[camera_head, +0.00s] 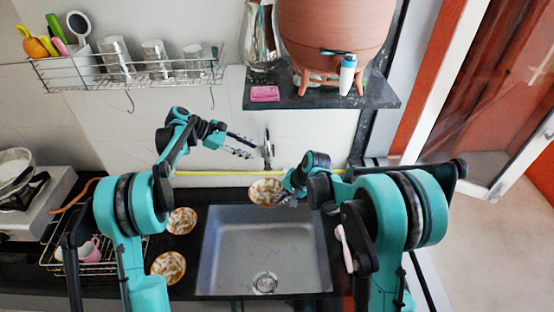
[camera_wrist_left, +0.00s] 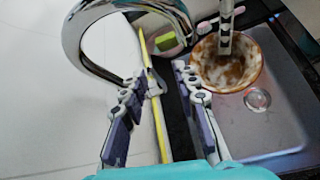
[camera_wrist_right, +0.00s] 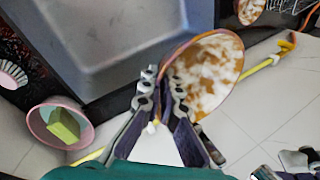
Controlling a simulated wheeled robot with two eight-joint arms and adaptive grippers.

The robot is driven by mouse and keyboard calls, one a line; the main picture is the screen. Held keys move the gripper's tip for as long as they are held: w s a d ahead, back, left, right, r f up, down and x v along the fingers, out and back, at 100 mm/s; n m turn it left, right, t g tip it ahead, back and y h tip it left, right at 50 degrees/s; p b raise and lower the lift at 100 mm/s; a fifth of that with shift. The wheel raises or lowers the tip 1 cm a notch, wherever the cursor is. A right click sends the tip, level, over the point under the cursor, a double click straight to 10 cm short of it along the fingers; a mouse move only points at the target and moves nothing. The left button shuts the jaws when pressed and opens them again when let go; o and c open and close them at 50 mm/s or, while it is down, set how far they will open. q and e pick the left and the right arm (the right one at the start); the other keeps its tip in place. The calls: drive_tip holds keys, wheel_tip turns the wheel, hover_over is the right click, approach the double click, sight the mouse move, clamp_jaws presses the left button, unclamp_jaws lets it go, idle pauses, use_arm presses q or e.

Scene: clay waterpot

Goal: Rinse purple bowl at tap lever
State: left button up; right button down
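My left gripper (camera_head: 244,147) is open and empty, left of the chrome tap (camera_head: 268,148). In the left wrist view the tap's curved spout (camera_wrist_left: 88,30) is beyond the spread fingers. A striped vertical column reaches the bowl; I cannot tell whether it is water. The lever is not clear.
Two similar bowls stand left of the sink (camera_head: 212,270): one at the back (camera_head: 182,221), one in front (camera_head: 168,267). A pink bowl with a green-yellow sponge (camera_wrist_right: 62,125) and a scrub brush (camera_head: 343,245) lie near the sink. A shelf (camera_head: 385,98) holds a clay pot (camera_head: 335,35).

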use_arm(q)
drive_tip(key=w+a+f+n+h, duration=0.1)
drive_tip(key=w+f+h, duration=0.2)
drive_tip(key=f, duration=0.1)
drive_tip(key=s+x, duration=0.1)
drive_tip(key=x, duration=1.1)
drive_tip(key=shift+w+f, duration=0.4)
drive_tip(key=shift+a, duration=0.1)
clamp_jaws()
